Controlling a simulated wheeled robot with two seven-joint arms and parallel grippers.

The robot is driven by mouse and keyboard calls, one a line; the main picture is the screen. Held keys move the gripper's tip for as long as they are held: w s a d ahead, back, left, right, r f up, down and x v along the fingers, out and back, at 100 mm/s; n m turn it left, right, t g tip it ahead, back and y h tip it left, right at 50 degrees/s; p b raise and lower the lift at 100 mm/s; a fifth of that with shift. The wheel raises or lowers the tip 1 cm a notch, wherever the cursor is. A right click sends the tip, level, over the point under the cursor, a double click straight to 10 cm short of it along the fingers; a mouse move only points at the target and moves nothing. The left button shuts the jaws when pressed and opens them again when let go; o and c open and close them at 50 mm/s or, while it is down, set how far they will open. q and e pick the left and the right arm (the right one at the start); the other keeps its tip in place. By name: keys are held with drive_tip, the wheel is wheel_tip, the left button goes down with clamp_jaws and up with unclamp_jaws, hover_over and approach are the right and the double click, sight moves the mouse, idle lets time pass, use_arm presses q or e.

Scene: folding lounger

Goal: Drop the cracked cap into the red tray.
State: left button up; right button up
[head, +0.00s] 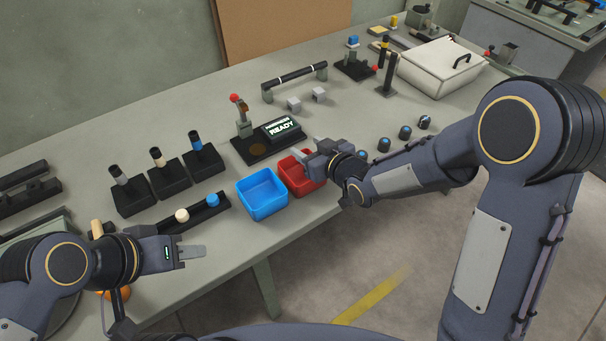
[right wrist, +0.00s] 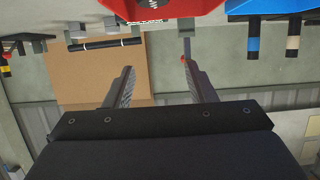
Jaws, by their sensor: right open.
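The red tray (head: 297,182) stands near the table's front edge, and part of it shows in the right wrist view (right wrist: 205,8). My right gripper (head: 306,152) is at the red tray, with its jaws over the tray's back edge. In the right wrist view its jaws (right wrist: 157,75) are apart with nothing between them. Several dark round caps stand in a row right of the tray. The farthest cap (head: 424,122) has a pale mark; I cannot tell which is cracked. The tray's inside is partly hidden by my right gripper. My left gripper (head: 193,252) hangs by the front edge, seen side-on.
A blue tray (head: 262,195) stands left of the red one. A black station with a "READY" screen (head: 281,129) and red-knobbed lever is behind. Tool holders (head: 170,178) stand at left. A white lidded box (head: 440,68) is at the back right.

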drive_tip(key=shift+s+d, duration=0.1)
drive_tip(key=b+v, duration=0.1)
drive_tip(key=v, duration=0.6)
drive_tip(key=shift+s+r, duration=0.15)
drive_tip(key=shift+s, duration=0.1)
drive_tip(key=shift+d, duration=0.15)
drive_tip(key=s+d+r+m+g+h, duration=0.1)
drive_tip(key=s+d+m+h, duration=0.2)
drive_tip(key=d, duration=0.4)
drive_tip(key=s+d+r+m+g+h, duration=0.1)
drive_tip(key=s+d+r+m+h, duration=0.15)
drive_tip(key=s+d, duration=0.4)
drive_tip(key=s+d+f+m+g+y, duration=0.1)
drive_tip(key=s+d+m+g, duration=0.1)
drive_tip(key=s, duration=1.2)
drive_tip(key=shift+s+d+m+g, duration=0.25)
drive_tip(key=shift+d+m+g, duration=0.15)
drive_tip(key=shift+m+g, duration=0.45)
